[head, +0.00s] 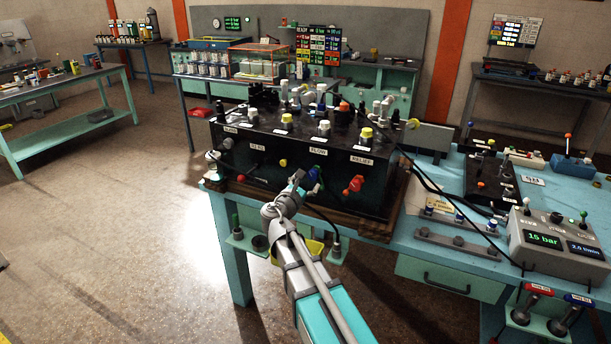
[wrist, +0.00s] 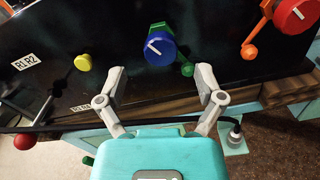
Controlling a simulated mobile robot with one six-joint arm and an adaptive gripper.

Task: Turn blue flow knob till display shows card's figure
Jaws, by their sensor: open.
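The blue knob (wrist: 160,49) with a white pointer line is on the front of the black valve block (head: 225,165). In the head view the blue knob (head: 314,173) sits under the FLOW label, partly behind my gripper (head: 299,181). In the wrist view my gripper (wrist: 161,78) is open and empty, its fingers apart just short of the knob and not around it. The display box (head: 556,262) at the right shows 15 bar and a second reading that looks like 2.0 l/min.
A red knob (wrist: 293,15) with an orange lever (wrist: 253,40) is right of the blue one. A green lever (wrist: 187,69) is close beside the blue knob. A yellow knob (wrist: 83,62) and a red-tipped lever (wrist: 24,140) are at left. Black hoses run below.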

